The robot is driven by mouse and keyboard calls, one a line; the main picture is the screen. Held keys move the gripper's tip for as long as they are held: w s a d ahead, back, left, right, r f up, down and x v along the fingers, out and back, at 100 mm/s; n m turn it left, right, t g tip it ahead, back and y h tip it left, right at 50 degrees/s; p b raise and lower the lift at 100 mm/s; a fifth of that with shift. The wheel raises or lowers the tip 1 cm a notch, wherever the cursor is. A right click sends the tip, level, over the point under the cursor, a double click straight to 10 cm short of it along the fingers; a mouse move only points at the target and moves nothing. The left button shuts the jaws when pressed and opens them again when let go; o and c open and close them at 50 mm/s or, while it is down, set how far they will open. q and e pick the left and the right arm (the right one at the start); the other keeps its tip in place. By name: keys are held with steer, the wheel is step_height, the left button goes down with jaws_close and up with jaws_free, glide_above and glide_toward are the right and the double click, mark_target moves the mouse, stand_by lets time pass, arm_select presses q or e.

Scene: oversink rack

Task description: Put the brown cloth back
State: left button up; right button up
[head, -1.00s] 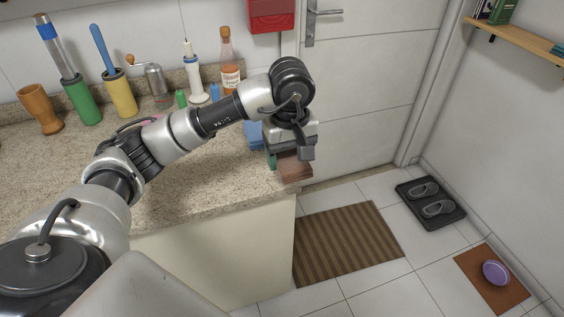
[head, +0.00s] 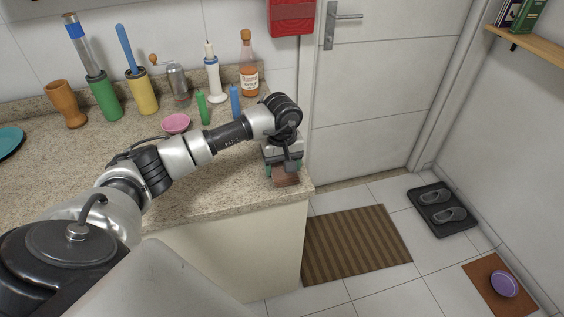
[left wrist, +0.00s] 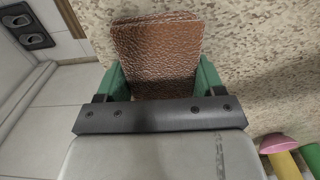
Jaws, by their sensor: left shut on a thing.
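The brown cloth (head: 286,180) is a folded, leathery-textured piece. It is held over the right front corner of the speckled counter (head: 225,196); I cannot tell whether it touches the top. My left gripper (head: 283,168) points down there and is shut on the cloth. In the left wrist view the cloth (left wrist: 158,52) sits between the green fingers of the gripper (left wrist: 160,78), with the counter surface beyond it. My right gripper is not in view.
A striped mat (head: 357,246) lies on the floor. The counter's front left is partly covered by my arm.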

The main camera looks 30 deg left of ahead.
mark_target(282, 164)
arm_select(q)
steer(key=shift+f, duration=0.2)
steer(key=o, duration=0.9)
steer(key=shift+r, duration=0.1)
steer(key=shift+r, duration=0.35)
step_height(282, 164, up, 12)
steer(key=b, duration=0.2)
steer(key=shift+f, duration=0.2)
